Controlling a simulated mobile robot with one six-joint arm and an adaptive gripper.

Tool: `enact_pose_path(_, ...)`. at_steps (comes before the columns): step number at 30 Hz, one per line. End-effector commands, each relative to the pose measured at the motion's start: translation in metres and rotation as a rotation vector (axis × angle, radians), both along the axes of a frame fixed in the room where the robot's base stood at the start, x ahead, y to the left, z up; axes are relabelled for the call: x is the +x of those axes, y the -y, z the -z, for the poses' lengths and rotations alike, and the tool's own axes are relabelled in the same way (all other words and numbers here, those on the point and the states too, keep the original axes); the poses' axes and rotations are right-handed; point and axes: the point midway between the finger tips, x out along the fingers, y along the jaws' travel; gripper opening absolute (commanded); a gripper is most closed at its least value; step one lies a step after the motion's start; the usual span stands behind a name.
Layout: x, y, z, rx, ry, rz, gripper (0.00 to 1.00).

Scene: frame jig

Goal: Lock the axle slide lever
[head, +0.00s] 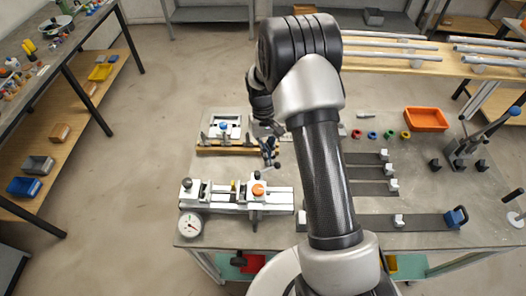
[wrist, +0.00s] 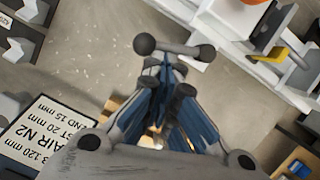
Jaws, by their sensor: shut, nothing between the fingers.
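The white rail fixture (head: 225,207) lies on the near left of the bench. An orange round knob (head: 258,189) sits on its slide, and a dark lever-like part (head: 254,216) shows near it; I cannot tell the lever's setting. My gripper (head: 270,160) hangs behind the fixture, apart from the orange knob. In the wrist view my gripper (wrist: 168,75) is shut with its blue fingers together. A grey bar with dark round ends (wrist: 176,47) shows beside the fingertips; contact is unclear. The orange knob (wrist: 250,2) and fixture rail (wrist: 288,75) are at upper right.
A dial gauge (head: 190,225) is at the fixture's near left. A wooden-based jig (head: 228,150) stands behind. Grey strips with clamps (head: 365,188) and an orange bin (head: 426,119) are to the right. A printed card (wrist: 45,140) lies at lower left in the wrist view.

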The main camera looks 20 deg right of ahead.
Motion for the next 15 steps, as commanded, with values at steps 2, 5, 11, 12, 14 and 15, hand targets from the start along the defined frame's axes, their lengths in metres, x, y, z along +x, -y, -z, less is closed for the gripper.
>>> enact_pose_path(2, -0.004, 0.002, -0.001, 0.001, -0.003, 0.062, 0.0)
enact_pose_path(5, -0.008, 0.005, -0.001, 0.001, -0.003, 0.133, 0.0)
enact_pose_path(11, -0.014, 0.007, 0.0, 0.001, -0.003, 0.241, 0.0)
enact_pose_path(12, -0.015, 0.007, 0.0, 0.0, -0.003, 0.257, 0.0)
enact_pose_path(14, -0.016, 0.008, 0.0, 0.001, -0.003, 0.275, 0.0)
enact_pose_path(15, -0.017, 0.008, 0.0, 0.001, -0.003, 0.286, 0.0)
